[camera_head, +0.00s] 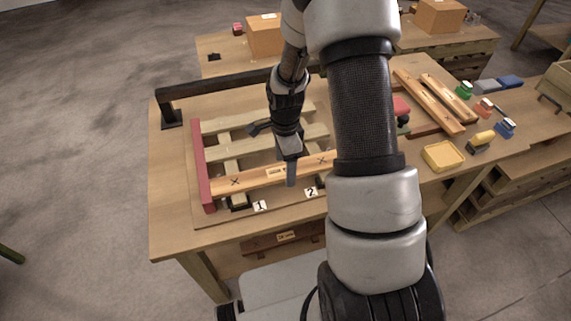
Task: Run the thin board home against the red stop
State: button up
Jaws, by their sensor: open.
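The red stop (202,168) is a bar standing along the left edge of a wooden frame on the workbench. A thin orange-brown board (250,176), marked with dark crosses and a small label, lies across the front of the frame. Its left end is at or very close to the red stop; I cannot tell if they touch. Its right end is hidden behind my arm. My gripper (290,176) is open and points down at the board, right of the label. One finger shows in front of the board's near edge; the other is hidden.
Paler slats (265,140) lie behind the board. A dark rail (215,84) stands along the bench's back. Number cards 1 (260,206) and 2 (311,192) lie in front. Loose boards (428,102), a yellow tray (443,156) and small coloured items occupy the right side.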

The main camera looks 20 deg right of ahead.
notch_tip(320, 180, up, 18)
jog(key=shift+f+p, duration=0.25)
jog(key=shift+p, duration=0.1)
dwell(0.5)
